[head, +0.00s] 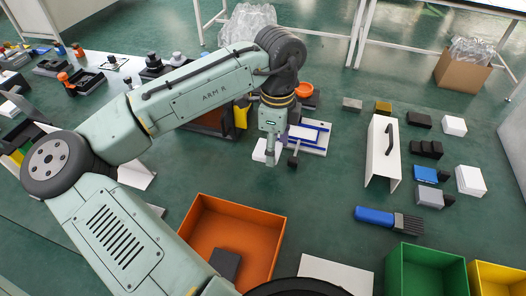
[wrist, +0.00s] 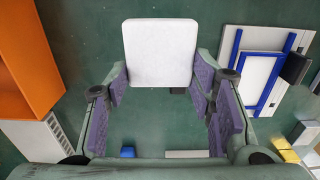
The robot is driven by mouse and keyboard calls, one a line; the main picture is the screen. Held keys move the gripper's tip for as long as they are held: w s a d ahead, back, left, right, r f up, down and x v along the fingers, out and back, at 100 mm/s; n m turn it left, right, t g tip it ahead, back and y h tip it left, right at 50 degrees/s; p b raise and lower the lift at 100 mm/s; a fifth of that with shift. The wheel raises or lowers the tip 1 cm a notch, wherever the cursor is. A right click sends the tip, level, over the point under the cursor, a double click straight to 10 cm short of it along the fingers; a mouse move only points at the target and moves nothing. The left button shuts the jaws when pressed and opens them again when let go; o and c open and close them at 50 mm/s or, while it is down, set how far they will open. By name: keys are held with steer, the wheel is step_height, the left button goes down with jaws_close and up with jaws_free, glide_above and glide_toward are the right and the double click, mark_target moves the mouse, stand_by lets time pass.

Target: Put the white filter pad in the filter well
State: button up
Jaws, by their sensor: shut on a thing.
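The white filter pad (wrist: 160,50) is a flat, rounded square in the wrist view. My gripper (wrist: 161,86) is shut on it, with a purple-padded finger at each side edge. In the head view the pad (head: 259,151) shows partly behind my gripper (head: 271,158), above the floor. A white board with a blue rectangular frame (wrist: 262,78), which looks like the filter well, lies to the right of the pad in the wrist view. In the head view this board (head: 318,140) is just right of my gripper. The pad is apart from the frame in the wrist view.
A dark block on a bar (wrist: 295,68) stands at the board's right edge. An orange bin (head: 240,225) is in front, holding a dark block. A white stand with a black handle (head: 381,155) and a blue-handled brush (head: 385,218) are right. Green floor lies between.

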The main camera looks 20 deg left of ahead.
mark_target(274, 169)
steer(key=shift+f+p, duration=0.3)
steer(key=shift+f, duration=2.45)
steer(key=shift+f, duration=0.2)
steer(key=o, duration=0.8)
steer(key=shift+r, duration=0.1)
